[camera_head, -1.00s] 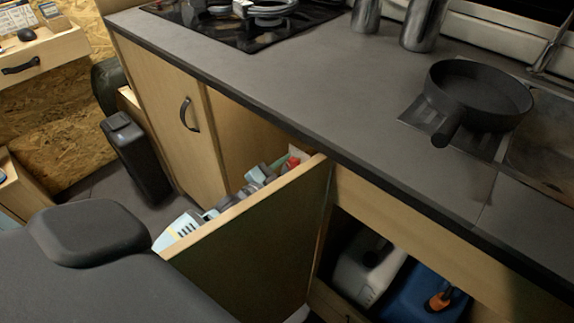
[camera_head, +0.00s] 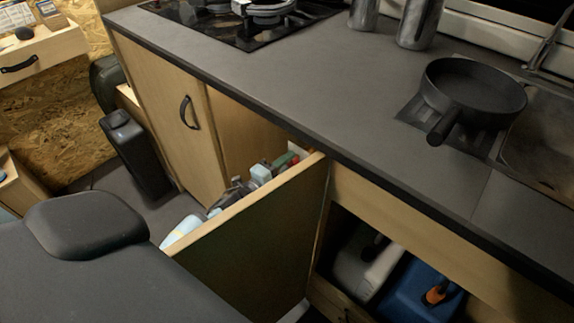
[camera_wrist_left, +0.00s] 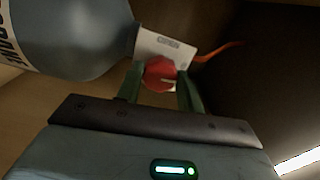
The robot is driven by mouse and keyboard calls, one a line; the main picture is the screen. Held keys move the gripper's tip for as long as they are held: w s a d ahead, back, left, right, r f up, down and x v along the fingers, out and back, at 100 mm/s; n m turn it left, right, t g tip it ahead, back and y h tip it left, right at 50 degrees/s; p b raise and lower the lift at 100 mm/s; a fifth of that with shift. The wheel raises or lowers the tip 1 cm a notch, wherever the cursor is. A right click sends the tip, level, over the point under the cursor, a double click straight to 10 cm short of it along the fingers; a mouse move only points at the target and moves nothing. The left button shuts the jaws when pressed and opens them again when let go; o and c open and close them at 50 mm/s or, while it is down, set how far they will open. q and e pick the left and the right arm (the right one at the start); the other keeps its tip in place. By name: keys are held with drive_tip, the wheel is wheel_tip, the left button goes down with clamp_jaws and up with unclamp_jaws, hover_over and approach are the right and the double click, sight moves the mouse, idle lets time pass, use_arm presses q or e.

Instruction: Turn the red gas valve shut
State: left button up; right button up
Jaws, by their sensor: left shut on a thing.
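The red gas valve (camera_wrist_left: 160,73) shows as a round red knob in the left wrist view, in front of a white labelled block (camera_wrist_left: 166,46) beside a grey-blue gas bottle (camera_wrist_left: 75,35). My left gripper (camera_wrist_left: 159,80) has its two green fingers on either side of the knob and is shut on it. In the head view my left gripper (camera_head: 286,161) is inside the cabinet behind the open door, mostly hidden, with only a small bit of red by its fingers. My right gripper is in neither view.
The open cabinet door (camera_head: 250,230) stands between my body and the left arm's work area. The worktop (camera_head: 300,90) overhangs the cabinet, with a black pan (camera_head: 473,92) on it. An orange hose (camera_wrist_left: 220,48) runs behind the valve. A blue container (camera_head: 420,296) sits in the lower compartment.

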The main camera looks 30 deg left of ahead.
use_arm(q)
drive_tip(key=shift+m, duration=0.7)
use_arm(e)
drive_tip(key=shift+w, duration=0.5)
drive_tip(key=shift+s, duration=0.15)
use_arm(q)
drive_tip(key=o, duration=1)
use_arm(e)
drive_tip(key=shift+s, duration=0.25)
use_arm(q)
drive_tip(key=s+a, duration=0.1)
drive_tip(key=s, duration=0.6)
drive_tip(key=shift+s+p, duration=0.35)
drive_tip(key=shift+s, duration=0.05)
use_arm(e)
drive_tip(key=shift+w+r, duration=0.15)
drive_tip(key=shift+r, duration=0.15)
